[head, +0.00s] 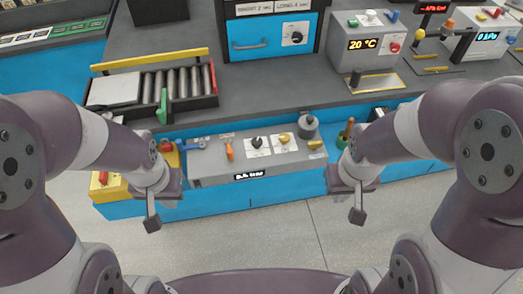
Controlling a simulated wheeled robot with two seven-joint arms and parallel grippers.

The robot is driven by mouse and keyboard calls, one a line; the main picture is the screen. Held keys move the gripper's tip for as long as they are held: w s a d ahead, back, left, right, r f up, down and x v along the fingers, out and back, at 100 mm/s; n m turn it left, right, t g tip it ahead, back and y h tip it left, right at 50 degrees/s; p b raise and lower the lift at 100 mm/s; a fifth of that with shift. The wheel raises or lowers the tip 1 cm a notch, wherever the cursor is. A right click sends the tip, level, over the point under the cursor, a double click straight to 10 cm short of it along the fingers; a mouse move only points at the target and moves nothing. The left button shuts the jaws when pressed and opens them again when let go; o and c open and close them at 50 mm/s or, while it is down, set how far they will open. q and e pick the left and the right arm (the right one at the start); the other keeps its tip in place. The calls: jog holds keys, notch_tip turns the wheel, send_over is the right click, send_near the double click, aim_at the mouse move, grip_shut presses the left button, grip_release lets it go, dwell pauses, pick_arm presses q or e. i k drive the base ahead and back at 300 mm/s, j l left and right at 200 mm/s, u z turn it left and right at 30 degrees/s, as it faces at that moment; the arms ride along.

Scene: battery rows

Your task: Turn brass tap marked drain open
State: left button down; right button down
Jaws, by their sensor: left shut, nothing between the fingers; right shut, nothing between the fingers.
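No marking that reads "drain" can be made out, so I cannot tell which fitting is the drain tap. A brass-coloured handle (317,149) sits at the right end of a low grey panel (215,168) at the bench front. A yellow knob (285,138) and a black knob (257,142) are left of it on white plates. My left gripper (152,222) is shut and empty, hanging in front of the bench, left of the panel. My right gripper (357,213) is shut and empty, in front of the bench and right of the brass-coloured handle. Neither touches a fitting.
A rack of grey cylinders (175,85) with a yellow rail stands behind on the left. A blue-fronted unit (268,42) is at the back, a box showing 20 °C (367,45) right of it. Small levers (437,69) lie farther right. Floor (270,230) between my grippers is clear.

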aim_at(313, 145)
jog(key=i+j, duration=0.1)
jog(key=i, duration=0.15)
jog(key=i+j+z, duration=0.1)
jog(key=z, duration=1.85)
